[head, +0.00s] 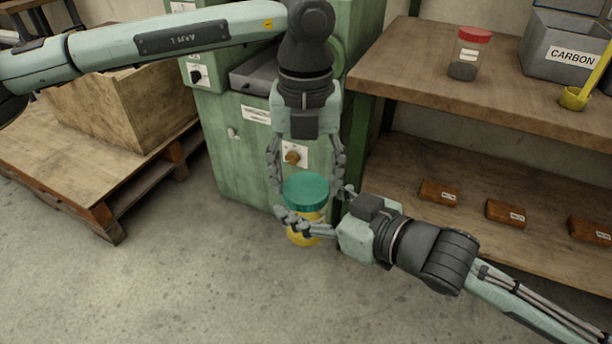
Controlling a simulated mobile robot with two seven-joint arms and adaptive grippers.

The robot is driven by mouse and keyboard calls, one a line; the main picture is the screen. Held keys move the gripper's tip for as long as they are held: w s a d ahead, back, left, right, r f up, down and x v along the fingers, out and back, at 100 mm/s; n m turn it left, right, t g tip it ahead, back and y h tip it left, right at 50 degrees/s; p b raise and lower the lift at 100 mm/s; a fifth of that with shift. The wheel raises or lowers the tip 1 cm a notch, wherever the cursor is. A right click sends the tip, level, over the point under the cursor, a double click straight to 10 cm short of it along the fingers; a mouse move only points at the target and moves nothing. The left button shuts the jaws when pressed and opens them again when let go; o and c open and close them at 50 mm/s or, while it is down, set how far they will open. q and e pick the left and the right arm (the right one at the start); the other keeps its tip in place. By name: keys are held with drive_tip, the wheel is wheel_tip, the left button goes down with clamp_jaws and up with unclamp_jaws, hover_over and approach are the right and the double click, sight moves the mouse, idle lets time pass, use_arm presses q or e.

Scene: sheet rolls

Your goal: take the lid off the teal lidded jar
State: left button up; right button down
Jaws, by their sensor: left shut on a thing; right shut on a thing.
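The lidded jar has a teal lid (307,189) on a yellow body (303,239) and is held upright in the air in front of the green machine. My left gripper (306,183) comes from above, its fingers shut on the teal lid from both sides. My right gripper (305,222) comes from the right, its fingers shut around the yellow body below the lid. The fingers hide part of the body. I cannot tell whether there is a gap between lid and body.
A green machine (232,160) stands behind the jar. At the right, a wooden shelf (420,75) holds a red-capped jar (468,55), a grey CARBON bin (560,48) and a yellow scoop (575,98); several brown blocks (505,213) lie below. A pallet with a wooden crate (130,110) stands left.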

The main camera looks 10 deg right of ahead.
use_arm(q)
drive_tip(key=shift+r, duration=0.2)
drive_tip(key=shift+r, duration=0.9)
